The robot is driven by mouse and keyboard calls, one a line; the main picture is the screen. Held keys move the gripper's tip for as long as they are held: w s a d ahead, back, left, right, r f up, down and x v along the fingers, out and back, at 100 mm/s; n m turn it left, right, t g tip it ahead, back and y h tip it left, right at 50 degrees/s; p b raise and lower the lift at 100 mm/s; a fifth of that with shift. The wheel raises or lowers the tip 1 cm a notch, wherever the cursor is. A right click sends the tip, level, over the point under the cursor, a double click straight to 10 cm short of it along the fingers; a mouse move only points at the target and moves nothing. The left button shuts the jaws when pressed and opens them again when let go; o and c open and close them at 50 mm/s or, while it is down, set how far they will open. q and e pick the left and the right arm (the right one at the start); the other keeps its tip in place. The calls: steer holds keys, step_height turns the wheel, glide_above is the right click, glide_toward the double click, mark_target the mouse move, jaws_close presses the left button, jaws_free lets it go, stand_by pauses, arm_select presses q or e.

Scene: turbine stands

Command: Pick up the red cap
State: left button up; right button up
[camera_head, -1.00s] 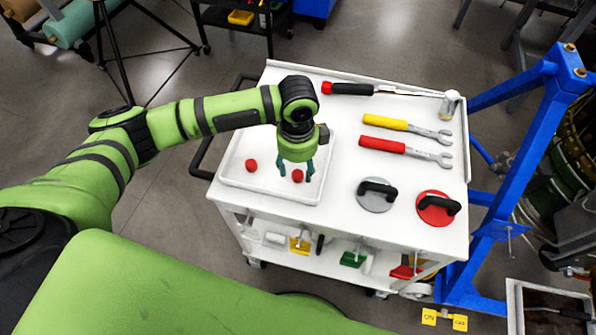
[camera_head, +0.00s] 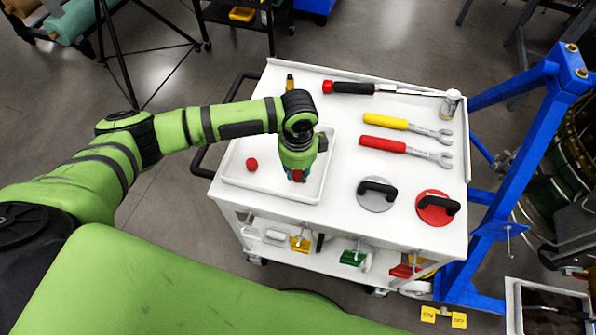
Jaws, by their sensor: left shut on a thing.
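One red cap (camera_head: 252,164) lies in the left part of the white tray (camera_head: 244,183) on the cart top. A second red cap (camera_head: 297,175) is in the right part of the tray, mostly hidden by my left gripper (camera_head: 296,178). The left gripper points down over the tray and its teal fingers are shut on this second cap. I cannot tell whether that cap touches the tray floor. My right gripper is not in view.
On the white cart (camera_head: 330,225), right of the tray, lie a yellow-handled wrench (camera_head: 400,124), a red-handled wrench (camera_head: 400,148), a grey suction cup (camera_head: 375,204) and a red suction cup (camera_head: 430,216). A red-and-black tool (camera_head: 350,88) lies behind. A blue frame (camera_head: 510,170) stands at the right.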

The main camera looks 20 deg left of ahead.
arm_select(q)
steer(key=shift+w+r, duration=0.1)
steer(key=shift+r, duration=0.3)
steer(key=r, duration=0.1)
steer(key=d+r+b, duration=0.1)
steer(key=r, duration=0.1)
steer(key=shift+r, duration=0.3)
steer(key=s+d+r+b, duration=0.2)
steer(key=d+r, duration=0.4)
steer(key=d, duration=0.4)
steer(key=shift+s+d+r, duration=0.15)
steer(key=shift+s+r, duration=0.15)
steer(key=shift+s, duration=0.2)
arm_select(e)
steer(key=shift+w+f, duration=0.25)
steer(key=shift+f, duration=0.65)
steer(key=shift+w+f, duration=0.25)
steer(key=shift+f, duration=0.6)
